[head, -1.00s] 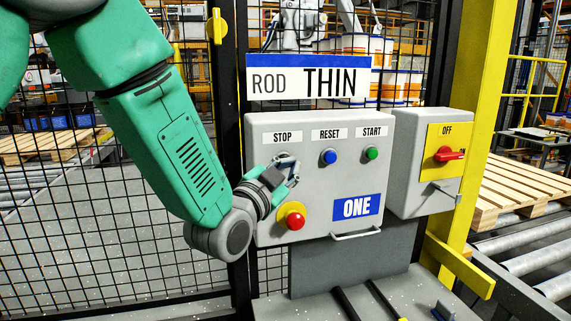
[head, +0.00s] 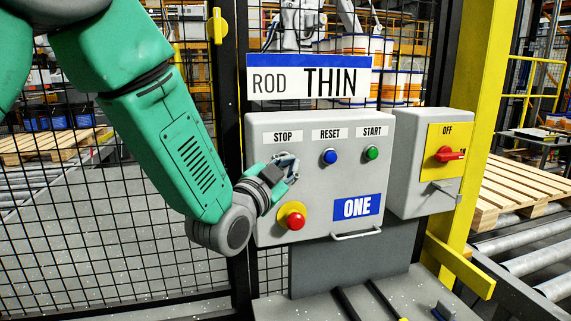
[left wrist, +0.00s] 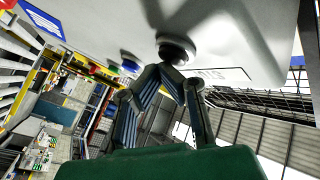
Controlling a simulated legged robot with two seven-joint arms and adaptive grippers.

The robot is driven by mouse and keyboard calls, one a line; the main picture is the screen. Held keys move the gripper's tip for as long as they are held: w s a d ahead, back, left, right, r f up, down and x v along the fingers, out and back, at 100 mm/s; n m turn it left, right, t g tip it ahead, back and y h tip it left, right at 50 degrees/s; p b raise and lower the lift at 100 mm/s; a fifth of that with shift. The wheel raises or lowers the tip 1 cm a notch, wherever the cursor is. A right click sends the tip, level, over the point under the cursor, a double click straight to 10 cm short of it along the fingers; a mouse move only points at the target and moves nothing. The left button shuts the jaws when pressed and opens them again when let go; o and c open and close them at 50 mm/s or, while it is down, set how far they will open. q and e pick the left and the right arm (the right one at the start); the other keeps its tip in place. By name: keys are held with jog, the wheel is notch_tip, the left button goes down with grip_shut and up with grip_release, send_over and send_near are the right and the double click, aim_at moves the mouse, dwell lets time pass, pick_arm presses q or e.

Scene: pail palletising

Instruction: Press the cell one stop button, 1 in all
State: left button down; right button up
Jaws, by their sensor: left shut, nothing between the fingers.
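The grey control box (head: 320,205) labelled ONE carries a STOP label (head: 282,137) at its upper left. My left gripper (head: 290,165) is at the panel just under that label, shut and empty, and covers the stop button in the head view. In the left wrist view a dark round button (left wrist: 176,50) sits on the panel right at the tips of my left gripper (left wrist: 172,70). The tips look to be touching it or very close; I cannot tell how far it is pushed in. My right gripper is not in view.
A blue RESET button (head: 329,157) and a green START button (head: 371,153) are to the right. A red emergency knob (head: 294,221) on a yellow base is just below my gripper. A red switch (head: 450,155) is on the neighbouring box. Mesh fence (head: 90,240) stands left.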

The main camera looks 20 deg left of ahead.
dwell(0.8)
pick_arm(q)
jog(key=shift+s+d, duration=0.25)
jog(key=shift+s, duration=0.65)
jog(key=shift+f, duration=0.1)
jog(key=shift+s+d+b, duration=0.25)
jog(key=shift+s+d, duration=0.45)
jog(key=shift+s, duration=0.35)
jog(key=shift+s+d+b, duration=0.25)
jog(key=shift+s+d, duration=0.45)
jog(key=shift+s, duration=0.3)
